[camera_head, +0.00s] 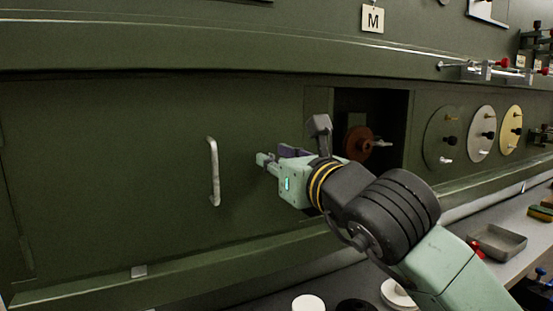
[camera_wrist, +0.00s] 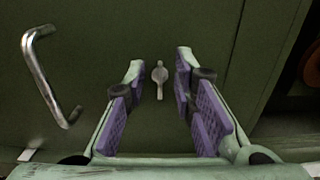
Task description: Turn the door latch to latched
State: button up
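The door latch (camera_wrist: 160,80) is a small metal turn-piece on the green door (camera_wrist: 90,30). Its long lever stands about vertical in the wrist view. My gripper (camera_wrist: 159,68) is open, with purple-padded fingers on either side of the latch. Both fingers look apart from it, and the distance to the door is hard to judge. In the head view my gripper (camera_head: 268,160) points left at the door (camera_head: 110,150), and the latch is hidden by it. The door's curved metal handle (camera_head: 212,172) is left of the gripper, also at left in the wrist view (camera_wrist: 45,80).
Right of the door is a dark open recess (camera_head: 390,105) with a brown round part (camera_head: 357,142) inside. Round discs (camera_head: 482,134) with knobs are mounted farther right. A grey tray (camera_head: 498,242) lies on the bench below. The door surface around the handle is clear.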

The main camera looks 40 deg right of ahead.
grip_shut()
jog(key=shift+f+b, duration=0.15)
jog(key=shift+b, duration=0.3)
jog(key=shift+s+d+f+m+b, duration=0.1)
jog(key=shift+d+f+m+b, duration=0.05)
jog(key=shift+m+b, duration=2.95)
jog(key=shift+d+f+m+b, duration=0.15)
jog(key=shift+d+m+b, duration=0.05)
jog(key=shift+m+b, duration=2.9)
jog(key=shift+s+d+f+m+b, duration=0.1)
jog(key=shift+d+f+m+b, duration=0.05)
jog(key=shift+m+b, duration=2.95)
jog(key=shift+n+b, duration=0.3)
jog(key=shift+b, duration=0.3)
